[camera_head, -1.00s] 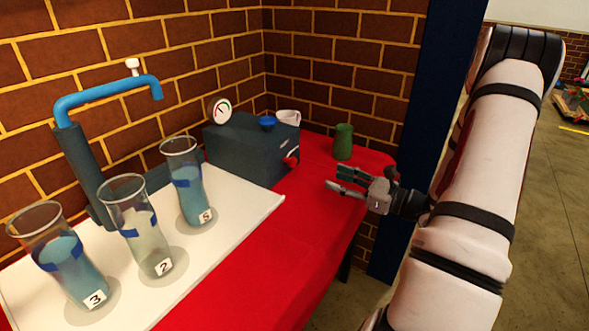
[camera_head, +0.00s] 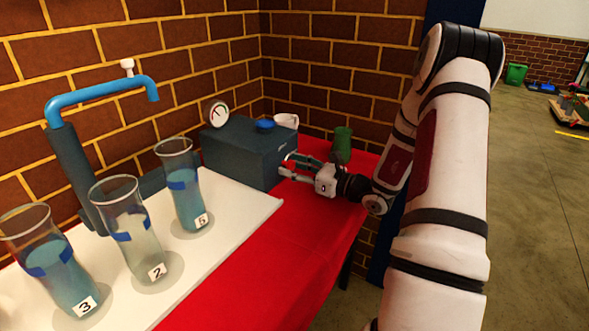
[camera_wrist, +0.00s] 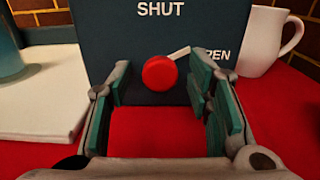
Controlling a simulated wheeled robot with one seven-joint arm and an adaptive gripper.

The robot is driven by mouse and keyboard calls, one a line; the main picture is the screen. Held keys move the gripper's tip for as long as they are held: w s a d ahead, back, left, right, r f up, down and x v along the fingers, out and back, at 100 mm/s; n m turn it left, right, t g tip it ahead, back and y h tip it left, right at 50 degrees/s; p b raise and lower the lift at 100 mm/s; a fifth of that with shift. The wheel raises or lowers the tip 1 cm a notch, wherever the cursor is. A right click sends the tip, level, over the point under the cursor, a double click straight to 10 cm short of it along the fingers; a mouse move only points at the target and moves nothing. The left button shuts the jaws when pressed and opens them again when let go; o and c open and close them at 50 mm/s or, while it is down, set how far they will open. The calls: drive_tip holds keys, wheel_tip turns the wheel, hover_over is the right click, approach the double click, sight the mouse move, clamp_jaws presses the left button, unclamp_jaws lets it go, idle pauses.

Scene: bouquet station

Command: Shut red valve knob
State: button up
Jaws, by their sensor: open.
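The red valve knob (camera_wrist: 159,73) sits on the front of a dark box (camera_wrist: 122,32), which also shows in the head view (camera_head: 228,151). In the wrist view a pale pointer runs from the knob up and right, toward the partly hidden "OPEN" label (camera_wrist: 221,54). The "SHUT" label (camera_wrist: 161,9) is above the knob. My gripper (camera_wrist: 165,95) is open, with its green-padded fingers on either side of the knob in the picture. I cannot tell whether they touch it. In the head view my gripper (camera_head: 284,166) is at the box front and hides the knob.
A white mug (camera_wrist: 263,42) stands right of the box in the wrist view. A green vase (camera_head: 342,145) stands behind my gripper. Glass cylinders numbered 3 (camera_head: 62,275), 2 (camera_head: 140,245) and 5 (camera_head: 187,200) stand on a white board (camera_head: 262,202). The red table (camera_head: 270,265) is clear in front.

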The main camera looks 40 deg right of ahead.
drive_tip(key=shift+c, duration=0.5)
clamp_jaws()
drive_tip(key=shift+n, duration=0.3)
drive_tip(key=n+b, duration=0.2)
drive_tip(key=shift+f+n, duration=0.1)
drive_tip(key=shift+n, duration=0.2)
drive_tip(key=n+b, duration=0.3)
drive_tip(key=shift+n+b, duration=0.3)
drive_tip(key=shift+b, duration=0.05)
drive_tip(key=n+b, duration=0.3)
drive_tip(key=b, duration=0.1)
drive_tip(key=shift+n, duration=0.4)
drive_tip(key=shift+d+n+b, duration=0.1)
drive_tip(key=shift+n+b, duration=0.7)
drive_tip(key=shift+b, duration=0.45)
